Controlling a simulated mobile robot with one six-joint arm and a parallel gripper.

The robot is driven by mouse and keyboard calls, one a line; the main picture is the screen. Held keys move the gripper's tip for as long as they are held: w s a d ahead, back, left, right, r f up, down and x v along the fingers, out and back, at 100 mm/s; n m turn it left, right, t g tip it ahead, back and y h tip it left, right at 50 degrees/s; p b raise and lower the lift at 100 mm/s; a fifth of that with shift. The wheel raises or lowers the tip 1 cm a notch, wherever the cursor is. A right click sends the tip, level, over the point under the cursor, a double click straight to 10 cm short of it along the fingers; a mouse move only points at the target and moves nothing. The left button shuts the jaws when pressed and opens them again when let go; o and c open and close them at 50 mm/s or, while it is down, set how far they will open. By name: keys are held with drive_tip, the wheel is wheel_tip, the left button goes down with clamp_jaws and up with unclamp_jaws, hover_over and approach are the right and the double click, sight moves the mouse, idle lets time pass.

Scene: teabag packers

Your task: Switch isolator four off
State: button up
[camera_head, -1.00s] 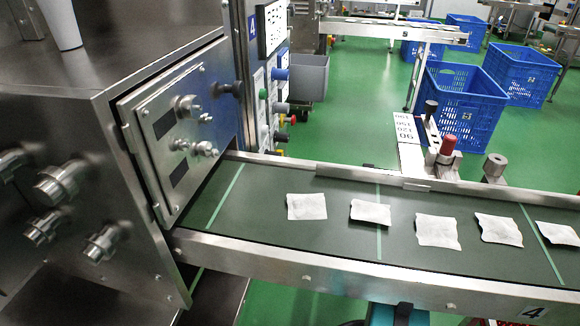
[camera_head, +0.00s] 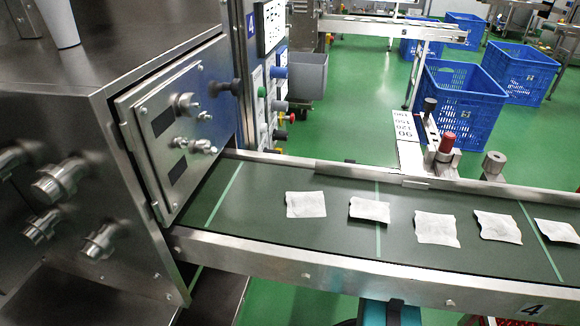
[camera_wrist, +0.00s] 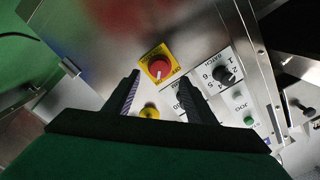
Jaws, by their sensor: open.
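A red rotary knob (camera_wrist: 159,68) on a yellow square plate sits on a grey panel in the wrist view. My gripper is not seen there.
In the wrist view a black selector (camera_wrist: 222,75), a green button (camera_wrist: 248,121) and a yellow button (camera_wrist: 149,112) are close by. A conveyor (camera_head: 255,215) with several white teabags runs in front of the panel. A steel cabinet (camera_head: 60,110) stands left; blue crates (camera_head: 455,110) stand behind.

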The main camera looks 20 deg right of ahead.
drive_tip(key=x, duration=0.8)
drive_tip(key=shift+w, duration=0.1)
drive_tip(key=c, duration=1)
